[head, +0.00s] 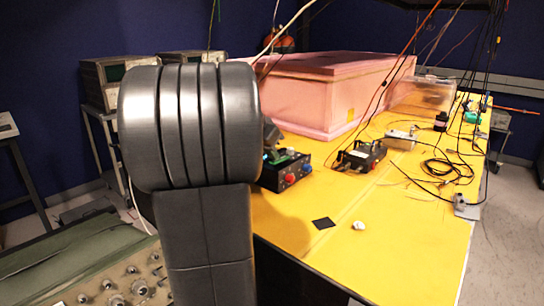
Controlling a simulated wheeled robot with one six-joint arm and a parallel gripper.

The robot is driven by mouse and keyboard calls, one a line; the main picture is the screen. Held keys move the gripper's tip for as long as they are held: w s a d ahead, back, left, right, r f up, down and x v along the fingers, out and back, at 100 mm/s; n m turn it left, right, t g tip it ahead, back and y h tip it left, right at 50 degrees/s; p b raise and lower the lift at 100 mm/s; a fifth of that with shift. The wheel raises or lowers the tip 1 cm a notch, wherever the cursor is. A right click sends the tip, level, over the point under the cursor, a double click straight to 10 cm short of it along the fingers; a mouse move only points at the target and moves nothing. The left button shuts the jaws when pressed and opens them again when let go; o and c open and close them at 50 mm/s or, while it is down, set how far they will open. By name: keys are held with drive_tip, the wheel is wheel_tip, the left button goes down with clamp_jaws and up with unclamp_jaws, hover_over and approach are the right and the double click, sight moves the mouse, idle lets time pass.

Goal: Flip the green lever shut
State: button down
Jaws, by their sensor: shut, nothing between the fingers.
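A small black box (284,176) with a red knob and a blue knob stands at the near left edge of the yellow table. A green piece, which looks like the green lever (279,157), shows on its top; its exact angle is too small to tell. My large grey arm link hides the space to its left. A small dark part of my gripper (271,132) shows past the arm, just above the green lever. It is shut and empty. Most of it is hidden, and I cannot tell whether it touches the lever.
The yellow table (420,215) has a pink foam enclosure (325,90) at the back. Another black box (361,156) with cables stands to the right. A black square (324,223) and a small white piece (358,225) lie in front. Loose cables hang and lie at the right.

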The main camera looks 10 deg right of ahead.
drive_tip(key=shift+a+f+b, duration=0.1)
drive_tip(key=shift+f+b, duration=0.45)
drive_tip(key=shift+r+h, duration=0.3)
drive_tip(key=shift+r, duration=0.05)
drive_tip(key=shift+p, duration=0.3)
drive_tip(key=shift+r+p, duration=0.55)
drive_tip(key=shift+r, duration=0.25)
drive_tip(key=shift+r, duration=0.1)
